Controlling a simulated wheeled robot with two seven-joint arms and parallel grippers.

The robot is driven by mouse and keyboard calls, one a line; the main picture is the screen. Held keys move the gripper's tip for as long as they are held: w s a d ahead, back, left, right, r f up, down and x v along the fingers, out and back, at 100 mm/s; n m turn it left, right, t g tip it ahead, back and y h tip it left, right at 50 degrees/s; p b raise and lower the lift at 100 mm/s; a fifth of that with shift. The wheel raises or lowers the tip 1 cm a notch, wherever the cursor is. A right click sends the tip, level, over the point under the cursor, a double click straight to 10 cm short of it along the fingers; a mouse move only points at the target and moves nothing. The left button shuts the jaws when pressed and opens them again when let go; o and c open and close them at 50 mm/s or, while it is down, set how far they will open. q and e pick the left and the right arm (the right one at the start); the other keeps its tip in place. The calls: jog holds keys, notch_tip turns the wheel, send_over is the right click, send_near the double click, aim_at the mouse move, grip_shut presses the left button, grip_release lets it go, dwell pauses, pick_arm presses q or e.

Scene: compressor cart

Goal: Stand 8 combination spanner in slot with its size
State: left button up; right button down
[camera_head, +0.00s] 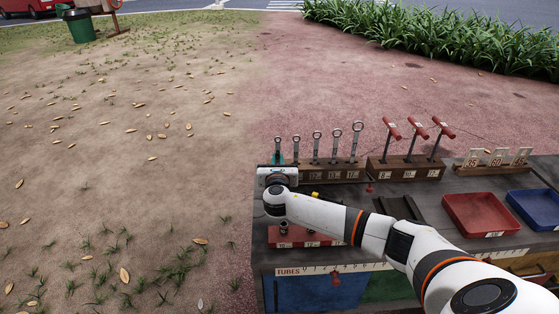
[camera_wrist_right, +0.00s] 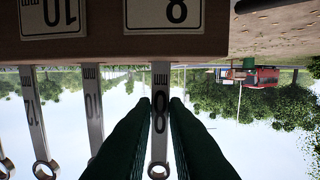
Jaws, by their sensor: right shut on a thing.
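The 8 combination spanner (camera_wrist_right: 161,80) stands upright, ring end up, between my right gripper's fingers; the wrist view is upside down. Its lower end meets the top of the wooden spanner rack (camera_wrist_right: 110,50), in line with the 8 label (camera_wrist_right: 176,12). The rack hides that end, so its depth in the slot cannot be seen. In the head view the spanner (camera_head: 278,144) is leftmost in the row on the rack (camera_head: 340,176). My right gripper (camera_head: 278,158) is at the rack's left end, its green fingers (camera_wrist_right: 161,103) shut on the spanner. My left gripper is out of view.
Several other spanners (camera_head: 335,143) stand in the rack. To its right are a block with red T-handle tools (camera_head: 405,168), a row of numbered cards (camera_head: 497,158), a red tray (camera_head: 480,213) and a blue tray (camera_head: 538,207). A red socket holder (camera_head: 290,241) lies nearer, partly behind my arm.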

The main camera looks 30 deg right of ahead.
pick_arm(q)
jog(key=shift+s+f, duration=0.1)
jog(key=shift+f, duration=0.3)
pick_arm(e)
jog(key=shift+s+f, duration=0.1)
jog(key=shift+f, duration=0.45)
jog(key=c, duration=1.4)
grip_release()
